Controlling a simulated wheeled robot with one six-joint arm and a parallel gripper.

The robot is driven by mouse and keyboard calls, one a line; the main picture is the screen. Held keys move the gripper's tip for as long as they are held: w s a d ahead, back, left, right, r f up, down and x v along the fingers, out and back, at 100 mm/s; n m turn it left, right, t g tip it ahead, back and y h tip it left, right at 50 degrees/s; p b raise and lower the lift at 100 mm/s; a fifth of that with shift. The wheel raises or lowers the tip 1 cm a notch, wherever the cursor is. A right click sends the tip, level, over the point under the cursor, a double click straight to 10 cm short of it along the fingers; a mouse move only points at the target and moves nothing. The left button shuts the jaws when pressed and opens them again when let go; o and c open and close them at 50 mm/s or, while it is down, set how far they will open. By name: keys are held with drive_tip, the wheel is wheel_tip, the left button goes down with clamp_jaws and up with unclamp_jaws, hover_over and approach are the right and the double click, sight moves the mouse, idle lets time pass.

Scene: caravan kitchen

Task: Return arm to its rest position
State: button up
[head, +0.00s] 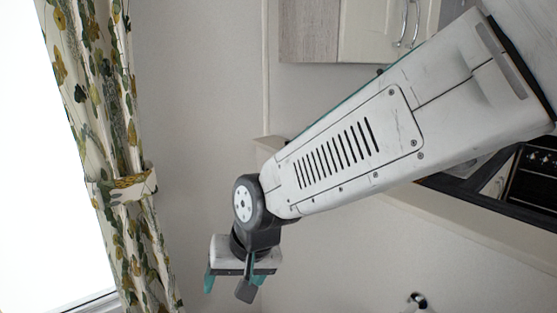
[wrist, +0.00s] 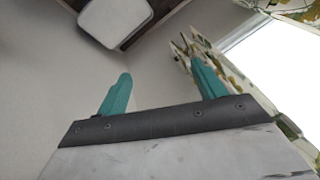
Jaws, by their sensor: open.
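My arm reaches in from the upper right of the head view and slopes down to the left. My gripper (head: 233,281) is at its lower end, in front of the pale wall and to the right of the curtain. In the wrist view my gripper (wrist: 162,92) shows two teal fingers set wide apart. It is open, and nothing is between the fingers.
A floral curtain (head: 105,130) hangs beside a bright window (head: 45,180) at the left. Cabinets (head: 370,30) are at the top, and a dark oven or hob (head: 535,175) is at the right, partly behind my arm. Bare wall (head: 200,110) surrounds the gripper.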

drive_tip(key=s+d+r+m+h, duration=0.1)
drive_tip(key=s+d, duration=0.4)
drive_tip(key=d, duration=0.6)
drive_tip(key=s+d+r+m+h, duration=0.1)
drive_tip(key=s+d+r, duration=0.3)
drive_tip(key=d, duration=0.8)
drive_tip(key=s+d+r+m+h, duration=0.1)
drive_tip(key=s+d+r, duration=0.1)
drive_tip(key=s+d, duration=0.4)
drive_tip(key=shift+d+r+g+h, duration=0.2)
drive_tip(key=shift+d+g+h, duration=0.15)
drive_tip(key=shift+d, duration=2.55)
drive_tip(key=shift+c, duration=0.3)
